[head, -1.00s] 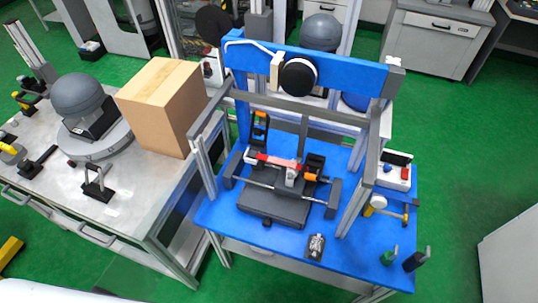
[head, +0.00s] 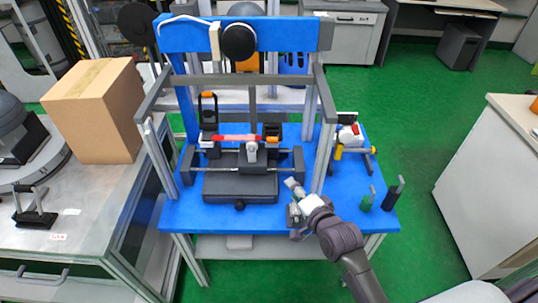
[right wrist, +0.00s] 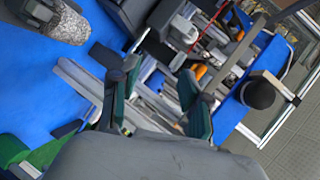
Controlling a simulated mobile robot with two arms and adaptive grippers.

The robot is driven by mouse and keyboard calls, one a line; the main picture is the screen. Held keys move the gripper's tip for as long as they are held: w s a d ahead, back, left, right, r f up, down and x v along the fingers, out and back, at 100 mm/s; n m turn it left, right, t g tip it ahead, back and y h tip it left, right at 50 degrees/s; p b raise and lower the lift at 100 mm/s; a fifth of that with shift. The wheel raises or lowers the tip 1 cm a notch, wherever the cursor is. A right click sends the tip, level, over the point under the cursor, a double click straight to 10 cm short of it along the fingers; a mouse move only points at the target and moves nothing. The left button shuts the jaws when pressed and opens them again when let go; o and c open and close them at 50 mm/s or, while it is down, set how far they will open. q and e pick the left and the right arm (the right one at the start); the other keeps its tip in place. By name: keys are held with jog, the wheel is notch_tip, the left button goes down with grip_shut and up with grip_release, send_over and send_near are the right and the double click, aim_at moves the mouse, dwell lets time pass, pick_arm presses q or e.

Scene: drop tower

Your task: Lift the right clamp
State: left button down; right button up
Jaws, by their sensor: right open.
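The right clamp (head: 271,133) is black with an orange part. It sits at the right end of the red-and-white bar (head: 238,138) on the test fixture, inside the tower frame. Its orange handle looks folded low. The left clamp (head: 208,112) stands at the other end, its orange-tipped handle upright. My right gripper (head: 297,203) is over the front right of the blue table, in front of the right clamp and apart from it. In the right wrist view its green-padded fingers (right wrist: 160,96) are spread with no object seen held. My left gripper is out of view.
The grey frame post (head: 323,150) stands beside my right gripper. The black drop head (head: 238,42) hangs above the fixture. Green and black handled tools (head: 378,199) and a yellow hammer (head: 354,151) are on the right. A cardboard box (head: 95,110) stands left.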

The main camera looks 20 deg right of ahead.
aim_at(277, 142)
notch_tip(277, 142, up, 6)
jog(key=w+r+m+t, duration=0.1)
jog(key=w+m+t, duration=0.2)
jog(key=m, duration=0.1)
jog(key=w, duration=0.4)
jog(key=w+f, duration=0.1)
jog(key=w, duration=0.3)
jog(key=w+a+f+b, duration=0.1)
jog(key=w, duration=0.4)
grip_shut()
